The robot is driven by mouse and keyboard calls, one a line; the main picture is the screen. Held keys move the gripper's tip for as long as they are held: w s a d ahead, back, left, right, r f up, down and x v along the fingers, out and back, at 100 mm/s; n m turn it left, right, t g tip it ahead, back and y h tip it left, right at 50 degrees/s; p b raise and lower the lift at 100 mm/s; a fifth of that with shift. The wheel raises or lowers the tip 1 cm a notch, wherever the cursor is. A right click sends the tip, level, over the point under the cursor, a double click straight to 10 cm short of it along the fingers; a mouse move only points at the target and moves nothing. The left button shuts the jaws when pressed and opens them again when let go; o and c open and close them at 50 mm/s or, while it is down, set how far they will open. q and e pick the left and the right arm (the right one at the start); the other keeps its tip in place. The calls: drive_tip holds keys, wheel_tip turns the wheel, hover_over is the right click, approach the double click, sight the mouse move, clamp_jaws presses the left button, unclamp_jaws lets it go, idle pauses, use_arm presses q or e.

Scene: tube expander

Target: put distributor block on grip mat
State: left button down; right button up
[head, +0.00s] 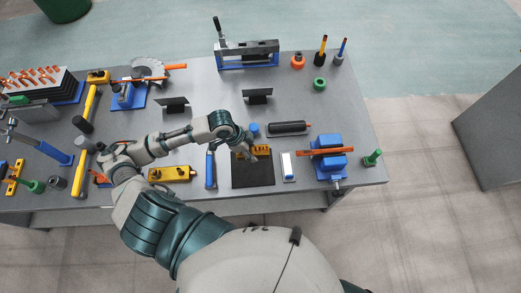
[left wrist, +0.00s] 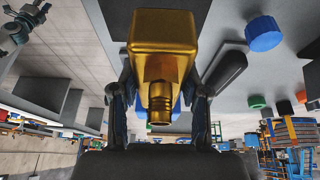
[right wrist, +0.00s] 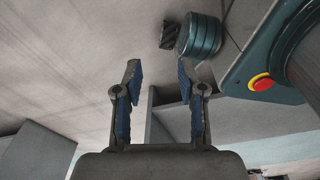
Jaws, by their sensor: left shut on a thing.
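The brass-coloured distributor block (head: 262,151) is at the far edge of the dark grip mat (head: 253,177) in the head view. My left gripper (head: 250,147) is shut on it. In the left wrist view the block (left wrist: 163,35) sits between the two fingers, with a round threaded fitting toward the palm. I cannot tell whether the block touches the mat or hangs just above it. My right gripper (right wrist: 158,80) is open and empty, away from the bench in its wrist view.
A blue-handled tool (head: 210,169) lies left of the mat, and a white and blue box (head: 288,166) stands to its right. A black cylinder (head: 289,128) lies behind. A blue vise (head: 330,157) stands farther right. The mat's near part is bare.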

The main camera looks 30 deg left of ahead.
sight(255, 167)
use_arm(q)
drive_tip(key=shift+s+d+f, duration=0.1)
drive_tip(key=shift+s+f, duration=0.2)
drive_tip(key=shift+f, duration=0.3)
drive_tip(key=shift+s+f, duration=0.25)
drive_tip(key=shift+f, duration=0.3)
drive_tip(key=f, duration=0.3)
drive_tip(key=shift+s+d, duration=0.15)
drive_tip(key=shift+s, duration=0.05)
drive_tip(key=f, duration=0.4)
drive_tip(key=shift+w, duration=0.25)
drive_tip(key=shift+s+a, duration=0.1)
drive_tip(key=shift+a, duration=0.1)
drive_tip(key=c, duration=1)
unclamp_jaws()
drive_tip(key=o, duration=0.4)
drive_tip(key=shift+d, duration=0.1)
use_arm(e)
drive_tip(key=s, duration=0.3)
drive_tip(key=shift+s, duration=0.25)
